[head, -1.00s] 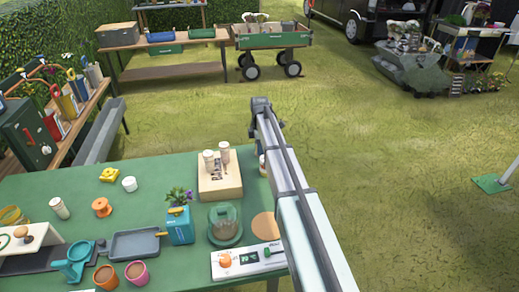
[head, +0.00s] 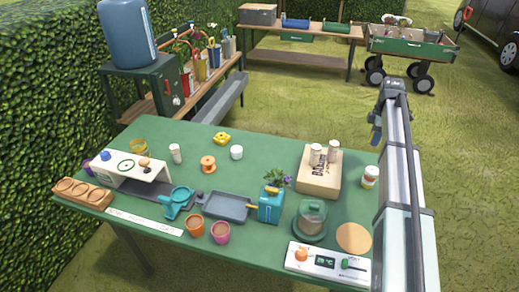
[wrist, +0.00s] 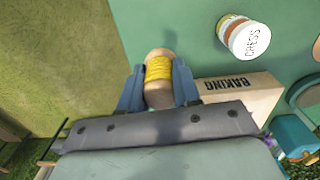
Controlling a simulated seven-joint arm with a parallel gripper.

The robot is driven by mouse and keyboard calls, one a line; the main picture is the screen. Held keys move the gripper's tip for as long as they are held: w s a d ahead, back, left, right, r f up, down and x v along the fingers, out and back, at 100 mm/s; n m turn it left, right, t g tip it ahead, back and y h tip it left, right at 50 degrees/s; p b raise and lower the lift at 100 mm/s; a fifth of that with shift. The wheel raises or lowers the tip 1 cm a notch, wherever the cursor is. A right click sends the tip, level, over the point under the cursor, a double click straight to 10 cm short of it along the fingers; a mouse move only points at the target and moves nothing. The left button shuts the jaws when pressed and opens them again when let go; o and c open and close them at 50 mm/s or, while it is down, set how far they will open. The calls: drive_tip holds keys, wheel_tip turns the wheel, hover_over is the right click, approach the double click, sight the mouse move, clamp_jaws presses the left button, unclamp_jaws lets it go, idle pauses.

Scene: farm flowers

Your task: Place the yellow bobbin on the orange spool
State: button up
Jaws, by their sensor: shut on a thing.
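In the wrist view, a wooden bobbin wound with yellow thread (wrist: 159,70) sits between the two blue-grey fingers of my gripper (wrist: 159,88), which is shut on it. In the head view, the gripper (head: 375,133) is small and partly hidden by my arm. The orange spool (head: 208,164) stands on the left-middle part of the table, far to the left of my gripper, with nothing seen on top of it.
Near my gripper are a box marked BAKING (head: 319,178) carrying two pale bottles and a white jar (head: 370,176). A glass dome (head: 311,217), a teal planter (head: 270,207) and a tray (head: 228,207) stand nearer.

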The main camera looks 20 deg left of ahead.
drive_tip(key=a+n, duration=0.2)
drive_tip(key=a, duration=1.2)
wheel_tip(320, 180, up, 5)
hover_over(208, 160)
wheel_tip(208, 160, down, 10)
drive_tip(key=shift+f, duration=0.1)
drive_tip(key=shift+f, duration=0.1)
drive_tip(key=o, duration=1)
